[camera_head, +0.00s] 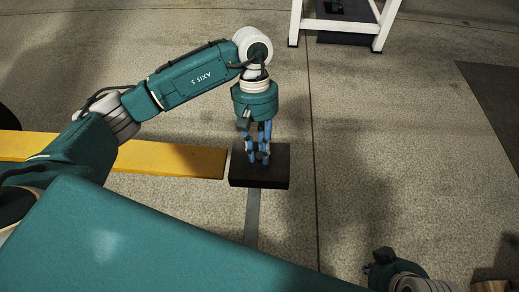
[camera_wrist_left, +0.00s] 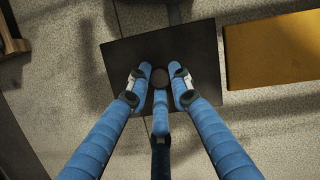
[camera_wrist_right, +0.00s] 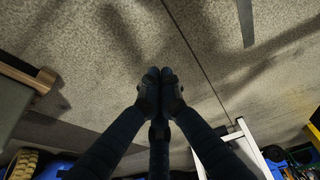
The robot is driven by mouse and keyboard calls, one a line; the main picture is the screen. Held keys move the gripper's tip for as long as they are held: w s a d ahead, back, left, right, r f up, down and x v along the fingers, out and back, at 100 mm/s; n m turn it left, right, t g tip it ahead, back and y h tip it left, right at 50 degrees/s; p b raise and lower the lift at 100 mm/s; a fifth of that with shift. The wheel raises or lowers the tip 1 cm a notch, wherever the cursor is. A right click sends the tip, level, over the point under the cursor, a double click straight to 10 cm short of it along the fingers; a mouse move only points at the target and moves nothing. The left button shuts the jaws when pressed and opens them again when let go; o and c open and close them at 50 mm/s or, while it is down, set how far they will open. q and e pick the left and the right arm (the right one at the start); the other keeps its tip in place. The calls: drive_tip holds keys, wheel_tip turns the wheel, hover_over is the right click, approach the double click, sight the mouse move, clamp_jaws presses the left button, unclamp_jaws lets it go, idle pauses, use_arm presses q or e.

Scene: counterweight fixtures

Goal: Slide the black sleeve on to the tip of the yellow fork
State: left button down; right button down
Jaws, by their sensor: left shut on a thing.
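The black sleeve (camera_head: 274,179) is a flat dark block over the floor, in the middle of the head view. My left gripper (camera_head: 259,156) points down from above and is shut on it. The left wrist view shows my blue fingers (camera_wrist_left: 160,76) on the sleeve (camera_wrist_left: 204,40), with the contact partly hidden. The yellow fork (camera_head: 172,159) is a long flat bar to the left of the sleeve. Its tip is close to the sleeve's left edge, with a narrow gap. The fork (camera_wrist_left: 278,52) is on the right in the left wrist view. My right gripper (camera_wrist_right: 159,78) is shut and empty.
A white frame (camera_head: 381,27) stands at the top of the head view, with a dark item on it. A dark mat (camera_head: 492,92) lies at the right edge. A grey strip (camera_head: 252,215) runs on the floor below the sleeve. The floor right of the sleeve is clear.

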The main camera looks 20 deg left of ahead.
use_arm(q)
drive_tip(key=shift+s, duration=0.1)
use_arm(e)
drive_tip(key=shift+w+a+r+t, duration=0.15)
drive_tip(key=shift+w+t, duration=0.1)
drive_tip(key=shift+w, duration=0.25)
drive_tip(key=shift+w+a+r+t, duration=0.1)
drive_tip(key=shift+w+r+t, duration=0.1)
drive_tip(key=shift+w, duration=0.35)
drive_tip(key=shift+w+a+r+t, duration=0.15)
drive_tip(key=shift+w+t, duration=0.1)
drive_tip(key=shift+w, duration=0.25)
use_arm(q)
drive_tip(key=shift+a, duration=0.15)
use_arm(e)
drive_tip(key=shift+f, duration=0.1)
